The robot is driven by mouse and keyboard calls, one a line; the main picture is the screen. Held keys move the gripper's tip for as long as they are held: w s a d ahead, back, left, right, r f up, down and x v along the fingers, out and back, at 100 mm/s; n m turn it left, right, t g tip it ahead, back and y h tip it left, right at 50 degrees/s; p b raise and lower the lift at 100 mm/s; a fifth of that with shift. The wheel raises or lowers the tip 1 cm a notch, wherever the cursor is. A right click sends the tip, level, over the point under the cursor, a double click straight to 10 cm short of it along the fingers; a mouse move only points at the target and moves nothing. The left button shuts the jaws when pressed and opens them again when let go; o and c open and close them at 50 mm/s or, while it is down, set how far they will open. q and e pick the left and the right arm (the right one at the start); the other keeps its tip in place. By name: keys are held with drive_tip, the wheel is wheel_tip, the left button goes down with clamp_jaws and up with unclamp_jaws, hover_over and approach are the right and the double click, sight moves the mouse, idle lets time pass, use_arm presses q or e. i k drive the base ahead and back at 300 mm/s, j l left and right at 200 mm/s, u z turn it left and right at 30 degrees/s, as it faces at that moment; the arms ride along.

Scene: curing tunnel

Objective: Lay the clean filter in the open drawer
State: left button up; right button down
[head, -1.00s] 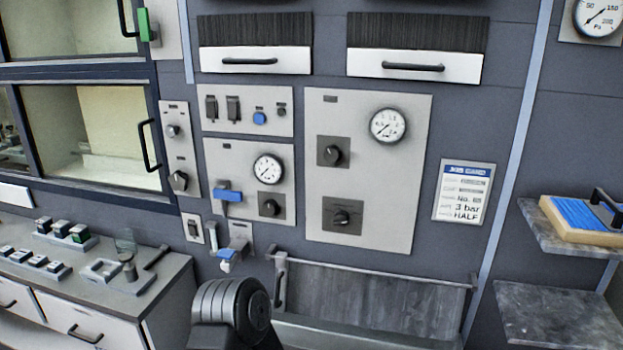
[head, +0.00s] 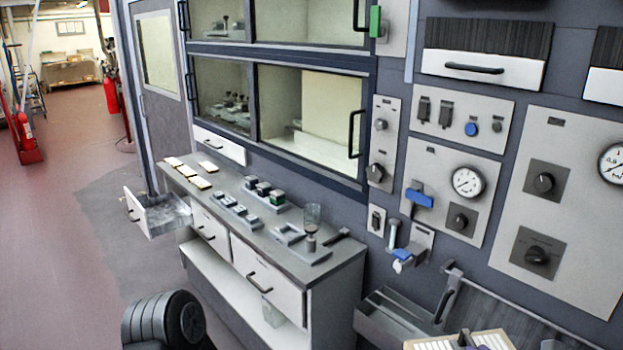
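A cream slatted panel with a dark piece across it, which looks like the clean filter (head: 434,344), shows at the bottom edge, right of centre. Most of it is cut off, and what holds or bears it is hidden. A grey open drawer or trough (head: 385,308) juts from the wall just behind it, with a dark handle at its side. The panel appears in front of this trough; I cannot tell whether they touch. Another open drawer (head: 152,212) sticks out at the left end of the bench. Neither gripper is visible; only a dark rounded part of my arm shows at the bottom left.
The grey bench (head: 228,196) carries small blocks, trays and a glass cup (head: 312,214). Glazed cabinets (head: 300,110) stand above it. A control panel (head: 448,190) with a gauge and blue lever is to the right. The red floor (head: 60,220) at left is open.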

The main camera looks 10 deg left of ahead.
sight(165, 216)
drive_tip(key=i+j+u, duration=0.25)
drive_tip(key=j+u, duration=0.4)
drive_tip(key=i+j+u, duration=0.4)
drive_tip(key=j+u, duration=0.3)
drive_tip(key=i+j+u, duration=0.4)
drive_tip(key=u, duration=0.25)
drive_tip(key=i+u, duration=0.7)
drive_tip(key=i+l+u, duration=0.1)
drive_tip(key=i+u, duration=0.35)
drive_tip(key=u, duration=0.2)
drive_tip(key=i+l+u, duration=0.4)
drive_tip(key=u, duration=0.3)
drive_tip(key=i+l+u, duration=0.3)
drive_tip(key=l+u, duration=0.35)
drive_tip(key=i+l+u, duration=0.15)
drive_tip(key=l+u, duration=0.55)
drive_tip(key=i+l, duration=0.25)
drive_tip(key=i, duration=0.2)
drive_tip(key=i+l, duration=0.25)
drive_tip(key=i, duration=0.25)
drive_tip(key=i+l, duration=0.3)
drive_tip(key=i, duration=0.15)
